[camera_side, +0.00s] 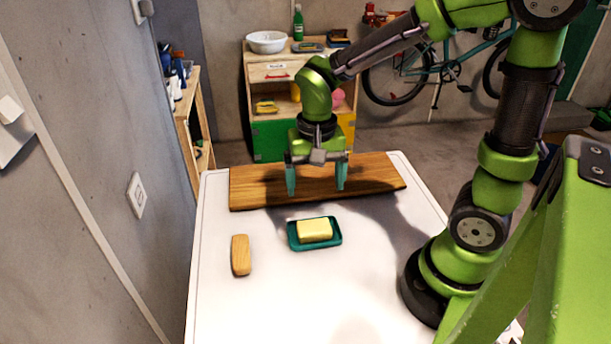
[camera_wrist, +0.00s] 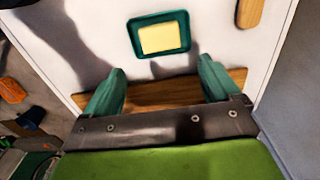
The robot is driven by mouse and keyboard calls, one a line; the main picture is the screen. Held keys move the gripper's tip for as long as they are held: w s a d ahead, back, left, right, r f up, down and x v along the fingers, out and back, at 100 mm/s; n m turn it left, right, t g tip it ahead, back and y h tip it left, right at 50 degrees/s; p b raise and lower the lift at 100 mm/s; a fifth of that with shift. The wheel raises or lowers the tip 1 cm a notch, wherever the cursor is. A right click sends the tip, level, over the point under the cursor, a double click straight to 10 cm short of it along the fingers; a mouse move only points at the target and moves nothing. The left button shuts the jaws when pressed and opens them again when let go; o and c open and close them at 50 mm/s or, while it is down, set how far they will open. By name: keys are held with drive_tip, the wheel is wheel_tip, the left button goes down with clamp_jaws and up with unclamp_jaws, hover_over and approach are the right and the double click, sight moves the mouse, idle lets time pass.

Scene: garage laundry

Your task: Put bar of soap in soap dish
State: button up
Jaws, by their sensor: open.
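The pale yellow bar of soap (camera_side: 315,230) lies flat inside the teal soap dish (camera_side: 292,239) on the white table. In the wrist view, the soap (camera_wrist: 160,38) sits within the rim of the dish (camera_wrist: 136,43), with the rim showing all round it. My gripper (camera_side: 315,183) has its two teal fingers spread with nothing between them. It hangs above the wooden board, behind the dish and apart from it. The gripper also shows in the wrist view (camera_wrist: 163,82), with the dish beyond its fingertips.
A long wooden board (camera_side: 380,178) lies along the back of the white table (camera_side: 270,305). A small wooden block (camera_side: 241,255) lies left of the dish. The front of the table is clear. A grey wall (camera_side: 130,130) runs close along the left side.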

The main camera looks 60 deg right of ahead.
drive_tip(key=s+r+n+t+y, duration=0.1)
drive_tip(key=s+r+n+t, duration=0.1)
drive_tip(key=r, duration=0.3)
drive_tip(key=s+a+r+n+t+y, duration=0.1)
drive_tip(key=s+r+n+t, duration=0.2)
drive_tip(key=r+t, duration=0.2)
drive_tip(key=shift+s+r, duration=0.2)
drive_tip(key=shift+r, duration=0.3)
